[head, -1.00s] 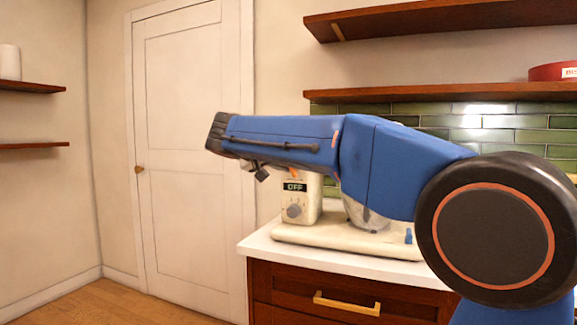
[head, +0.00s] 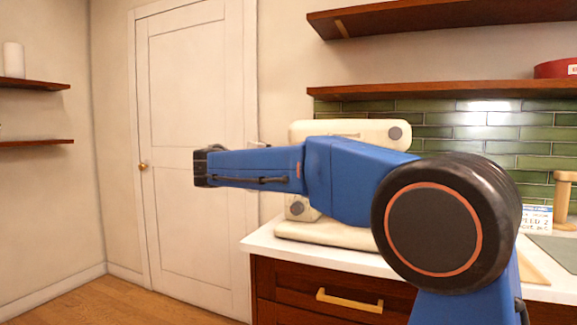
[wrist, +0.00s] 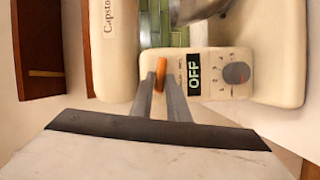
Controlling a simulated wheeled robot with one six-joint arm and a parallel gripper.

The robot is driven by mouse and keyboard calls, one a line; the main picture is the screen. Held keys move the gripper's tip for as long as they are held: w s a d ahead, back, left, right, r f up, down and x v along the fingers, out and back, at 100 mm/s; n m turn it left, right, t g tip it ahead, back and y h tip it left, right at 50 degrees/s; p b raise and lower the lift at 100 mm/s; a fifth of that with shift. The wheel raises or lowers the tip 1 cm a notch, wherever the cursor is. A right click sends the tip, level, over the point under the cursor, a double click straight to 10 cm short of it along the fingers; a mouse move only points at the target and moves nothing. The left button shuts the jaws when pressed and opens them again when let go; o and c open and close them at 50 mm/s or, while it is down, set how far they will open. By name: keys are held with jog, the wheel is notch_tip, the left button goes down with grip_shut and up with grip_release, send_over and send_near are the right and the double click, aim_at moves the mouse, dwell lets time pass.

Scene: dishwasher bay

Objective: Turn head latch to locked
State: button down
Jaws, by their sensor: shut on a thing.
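A cream stand mixer (head: 350,132) stands on the counter behind my arm, which hides much of its middle in the head view. In the wrist view the mixer column (wrist: 215,88) shows sideways, with a grey dial (wrist: 236,72) and a display reading OFF (wrist: 194,75). The orange head latch (wrist: 160,74) is a small lever on the column, beside the display. My gripper (wrist: 161,77) is at the latch, its two fingertips on either side of it and shut on it. The latch's locked or unlocked marks are too small to read.
The mixer's steel bowl (wrist: 197,8) is close to the gripper at the top of the wrist view. The white counter (head: 262,240) has its front edge below the mixer. Wooden shelves (head: 430,91) hang above. A small sign (head: 536,218) stands at the right.

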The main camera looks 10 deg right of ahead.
jog(key=shift+f+n+h, duration=0.2)
jog(key=shift+n+h, duration=0.1)
jog(key=shift+n, duration=0.6)
jog(key=c, duration=1.7)
grip_release()
jog(key=shift+c, duration=0.2)
jog(key=shift+a, duration=0.1)
jog(key=v, duration=1.7)
jog(key=shift+f, duration=0.2)
jog(key=shift+s, duration=0.1)
